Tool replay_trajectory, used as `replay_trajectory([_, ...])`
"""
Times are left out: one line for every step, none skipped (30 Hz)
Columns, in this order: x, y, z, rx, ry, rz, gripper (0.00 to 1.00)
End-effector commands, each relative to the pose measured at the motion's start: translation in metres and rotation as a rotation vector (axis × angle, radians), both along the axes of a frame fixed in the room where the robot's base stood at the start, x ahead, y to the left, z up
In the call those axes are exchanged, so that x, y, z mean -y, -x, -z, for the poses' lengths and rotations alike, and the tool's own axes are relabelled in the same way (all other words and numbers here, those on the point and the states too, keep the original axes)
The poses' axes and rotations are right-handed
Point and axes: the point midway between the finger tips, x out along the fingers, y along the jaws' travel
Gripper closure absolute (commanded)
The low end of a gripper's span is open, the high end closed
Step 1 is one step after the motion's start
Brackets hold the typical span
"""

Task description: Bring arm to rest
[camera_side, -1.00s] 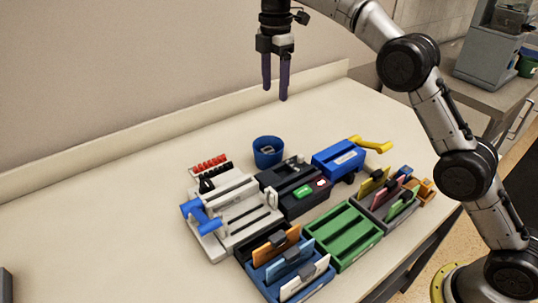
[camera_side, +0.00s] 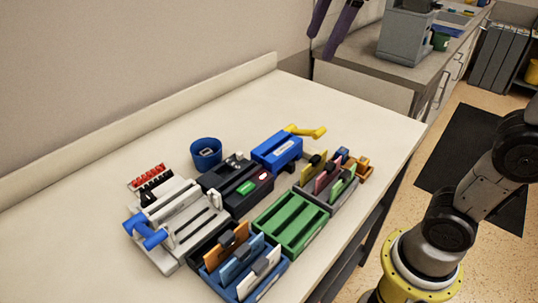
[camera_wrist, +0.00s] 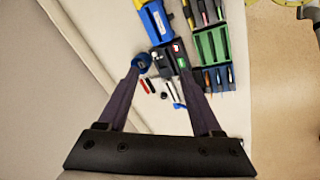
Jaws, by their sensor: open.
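My gripper (camera_side: 321,46) shows only by its two dark purple fingers at the top edge of the side view. They are apart and hold nothing. In the wrist view my gripper (camera_wrist: 160,72) is open, with the table far below its fingers. The rest of the gripper and the upper arm are outside the side view. The fingers are well clear of everything on the white table (camera_side: 90,225).
On the table stand a blue cup (camera_side: 206,155), a grey-white fixture with a blue handle (camera_side: 150,233), a blue device with a yellow handle (camera_side: 277,150), a green tray (camera_side: 290,224) and card holders. A grey machine (camera_side: 405,40) stands on the back counter. The table's left part is bare.

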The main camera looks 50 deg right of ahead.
Motion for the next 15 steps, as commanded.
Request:
replay_trajectory([0.003, 0.02, 0.007, 0.017, -0.017, 0.052, 0.34])
replay_trajectory([0.004, 0.03, 0.013, 0.025, -0.03, 0.087, 0.34])
replay_trajectory([0.006, 0.042, 0.021, 0.037, -0.046, 0.134, 0.34])
replay_trajectory([0.007, 0.052, 0.029, 0.046, -0.06, 0.171, 0.34])
replay_trajectory([0.008, 0.061, 0.036, 0.054, -0.074, 0.209, 0.34])
replay_trajectory([0.009, 0.074, 0.048, 0.066, -0.095, 0.26, 0.34])
replay_trajectory([0.01, 0.082, 0.057, 0.073, -0.111, 0.301, 0.34])
replay_trajectory([0.011, 0.09, 0.067, 0.08, -0.128, 0.341, 0.34])
replay_trajectory([0.012, 0.101, 0.08, 0.088, -0.151, 0.396, 0.34])
replay_trajectory([0.012, 0.108, 0.091, 0.094, -0.167, 0.437, 0.34])
replay_trajectory([0.013, 0.115, 0.102, 0.1, -0.186, 0.479, 0.34])
replay_trajectory([0.013, 0.123, 0.116, 0.106, -0.21, 0.535, 0.34])
replay_trajectory([0.014, 0.128, 0.128, 0.108, -0.229, 0.579, 0.34])
replay_trajectory([0.014, 0.133, 0.138, 0.109, -0.246, 0.619, 0.34])
replay_trajectory([0.014, 0.138, 0.153, 0.107, -0.269, 0.674, 0.34])
